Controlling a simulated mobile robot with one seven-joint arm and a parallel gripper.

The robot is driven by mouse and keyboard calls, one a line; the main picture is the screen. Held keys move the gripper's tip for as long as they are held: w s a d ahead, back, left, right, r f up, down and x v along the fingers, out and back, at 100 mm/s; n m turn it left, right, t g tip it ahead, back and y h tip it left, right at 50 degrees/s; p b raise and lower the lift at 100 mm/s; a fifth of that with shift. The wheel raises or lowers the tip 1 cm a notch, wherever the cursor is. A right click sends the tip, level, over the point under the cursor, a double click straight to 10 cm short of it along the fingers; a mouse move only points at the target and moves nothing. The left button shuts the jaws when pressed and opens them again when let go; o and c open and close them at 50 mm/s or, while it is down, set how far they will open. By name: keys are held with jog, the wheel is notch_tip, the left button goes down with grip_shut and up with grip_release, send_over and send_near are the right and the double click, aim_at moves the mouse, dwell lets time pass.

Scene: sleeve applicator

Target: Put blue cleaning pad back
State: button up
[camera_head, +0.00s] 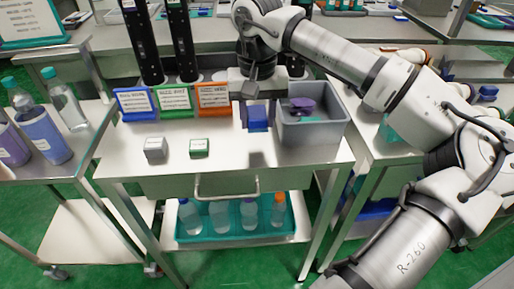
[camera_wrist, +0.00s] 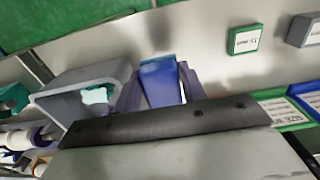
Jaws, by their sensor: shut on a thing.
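The blue cleaning pad (camera_head: 257,119) is a small block just left of the grey bin, over the white cart top. My gripper (camera_head: 257,108) points down from above and is shut on the pad. In the wrist view, the blue pad (camera_wrist: 161,84) shows between the two fingers of my gripper (camera_wrist: 160,90). I cannot tell whether the pad's underside touches the cart top. A blue-labelled holder (camera_head: 137,104) stands at the back left of the cart, beside green-labelled (camera_head: 174,103) and orange-labelled (camera_head: 213,98) ones.
The grey bin (camera_head: 318,133) holds a purple item (camera_head: 301,105), close to the right of my gripper. A grey box (camera_head: 155,149) and a green box (camera_head: 199,148) lie at the front left. The front middle of the cart top is clear. Bottles stand on the left cart.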

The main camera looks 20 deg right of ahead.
aim_at(257, 147)
jog(key=shift+f+b, duration=1.75)
jog(key=shift+f, duration=1.05)
jog(key=shift+f, duration=0.15)
jog(key=o, duration=0.9)
notch_tip(257, 147, up, 12)
jog(key=shift+r+p, duration=0.2)
jog(key=shift+p, duration=0.1)
